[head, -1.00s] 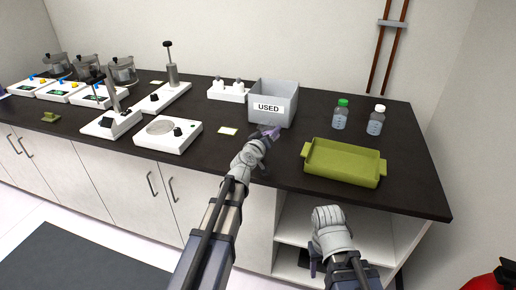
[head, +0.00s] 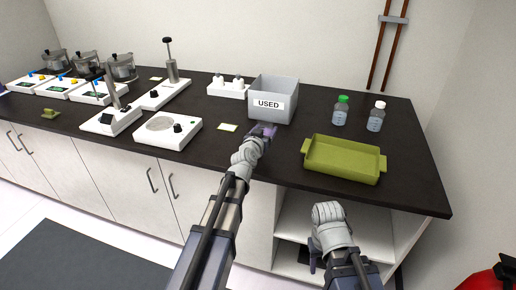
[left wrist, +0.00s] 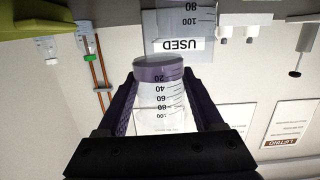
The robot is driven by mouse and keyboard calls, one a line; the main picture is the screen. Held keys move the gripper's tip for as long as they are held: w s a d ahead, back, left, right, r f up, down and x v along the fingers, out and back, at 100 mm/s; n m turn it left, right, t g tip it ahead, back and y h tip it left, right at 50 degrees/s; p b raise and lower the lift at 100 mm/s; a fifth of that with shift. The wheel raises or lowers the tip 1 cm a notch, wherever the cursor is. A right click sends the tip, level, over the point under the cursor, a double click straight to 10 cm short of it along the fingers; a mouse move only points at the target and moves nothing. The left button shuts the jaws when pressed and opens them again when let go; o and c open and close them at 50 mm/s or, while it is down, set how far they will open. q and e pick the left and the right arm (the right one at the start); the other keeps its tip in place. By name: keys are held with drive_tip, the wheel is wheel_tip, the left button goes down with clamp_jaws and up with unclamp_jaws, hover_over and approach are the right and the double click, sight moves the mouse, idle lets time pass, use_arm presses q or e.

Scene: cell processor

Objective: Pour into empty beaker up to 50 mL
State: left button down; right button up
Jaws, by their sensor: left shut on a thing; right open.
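My left gripper (head: 264,131) is shut on a clear graduated beaker (left wrist: 160,98), above the counter in front of the grey bin. The left wrist view is upside down. In it, the held beaker looks close to upright, with a shallow layer of purple liquid (left wrist: 158,72) at its bottom, around the 20 mark. A second clear graduated beaker (left wrist: 188,22) is just beyond it, partly cut off by the frame edge. It shows no liquid in its visible part. My right gripper (head: 318,260) is low in front of the counter, its fingers mostly hidden.
The grey bin (head: 286,87) labelled USED stands right behind. A green tray (head: 343,160) is to the right, with green-capped (head: 340,110) and white-capped (head: 376,116) bottles behind it. A white plate device (head: 167,132) stands to the left.

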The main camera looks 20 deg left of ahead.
sight(265, 118)
use_arm(q)
drive_tip(key=shift+r, duration=0.1)
wheel_tip(265, 118, up, 5)
drive_tip(key=p, duration=0.5)
idle(0.5)
